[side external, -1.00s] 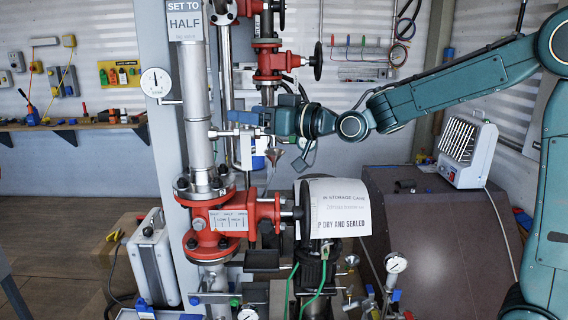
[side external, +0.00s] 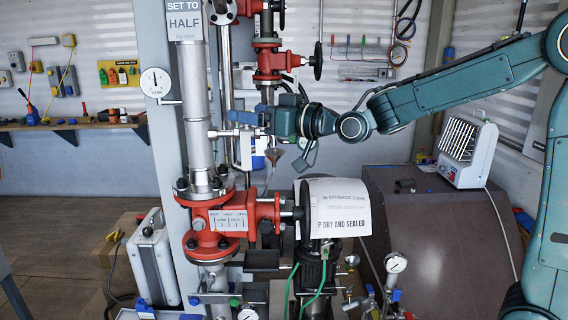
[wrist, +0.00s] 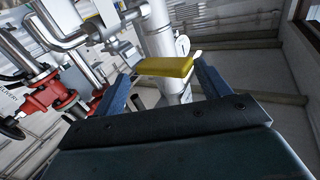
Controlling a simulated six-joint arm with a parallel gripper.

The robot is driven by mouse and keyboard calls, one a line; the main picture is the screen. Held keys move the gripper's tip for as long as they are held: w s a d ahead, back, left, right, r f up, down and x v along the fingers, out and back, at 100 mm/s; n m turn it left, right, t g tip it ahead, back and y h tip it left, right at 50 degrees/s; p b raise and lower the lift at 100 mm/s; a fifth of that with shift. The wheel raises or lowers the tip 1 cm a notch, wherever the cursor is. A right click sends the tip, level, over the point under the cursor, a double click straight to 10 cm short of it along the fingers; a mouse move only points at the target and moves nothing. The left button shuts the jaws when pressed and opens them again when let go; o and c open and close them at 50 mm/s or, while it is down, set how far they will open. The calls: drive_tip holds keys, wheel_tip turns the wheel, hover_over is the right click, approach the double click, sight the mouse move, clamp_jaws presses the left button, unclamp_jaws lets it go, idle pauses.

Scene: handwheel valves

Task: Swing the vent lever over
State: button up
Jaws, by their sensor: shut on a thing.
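The vent lever (wrist: 165,66) shows as a flat yellow handle in the wrist view. It spans the gap between the two blue fingers of my gripper (wrist: 160,71), which is shut on it. In the side view my gripper (side external: 247,118) reaches in from the right, beside the upright grey pipe (side external: 198,110). The yellow handle is hidden there behind the fingers. A short silver fitting (side external: 222,132) shows just left of the fingers, by the pipe.
A red valve (side external: 222,219) with a handwheel on its right stands below my gripper. A white printed sheet (side external: 340,208) hangs over its wheel side. A smaller red valve (side external: 270,62) is above and behind. A gauge (side external: 155,82) is at the left, near the grey post.

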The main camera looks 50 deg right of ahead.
drive_tip(key=shift+s+d+h, duration=0.2)
drive_tip(key=shift+h, duration=0.1)
drive_tip(key=shift+c, duration=1)
drive_tip(key=s+a, duration=1)
drive_tip(key=shift+a, duration=0.15)
idle(0.7)
drive_tip(key=shift+s, duration=0.1)
idle(0.4)
drive_tip(key=v, duration=0.7)
drive_tip(key=shift+s, duration=0.2)
drive_tip(key=shift+o, duration=0.2)
drive_tip(key=shift+f, duration=0.1)
